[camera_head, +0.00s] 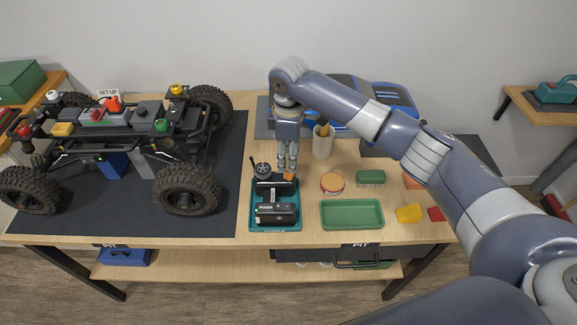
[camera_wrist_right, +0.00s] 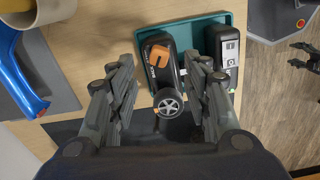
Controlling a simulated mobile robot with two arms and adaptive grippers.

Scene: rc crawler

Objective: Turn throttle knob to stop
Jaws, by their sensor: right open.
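A black handheld controller (camera_wrist_right: 160,75) with an orange part (camera_wrist_right: 159,54) and a small wheel with a silver hub (camera_wrist_right: 168,104) lies in a teal tray; its wheel (camera_head: 262,170) also shows in the head view. I cannot tell for sure which part is the throttle knob. My right gripper (camera_head: 287,167) points down above the controller's far end, its fingers partly covering it. In the wrist view, the open fingers of my right gripper (camera_wrist_right: 160,60) stand on either side of the controller, with nothing gripped. My left gripper is not in view.
The teal tray (camera_head: 275,230) also holds a black box (camera_head: 276,213). A crawler (camera_head: 120,130) fills the table's left side. A beige cup (camera_head: 322,142) stands close right of my gripper. A round orange-lidded tin (camera_head: 332,183) and a green tray (camera_head: 352,214) are further right.

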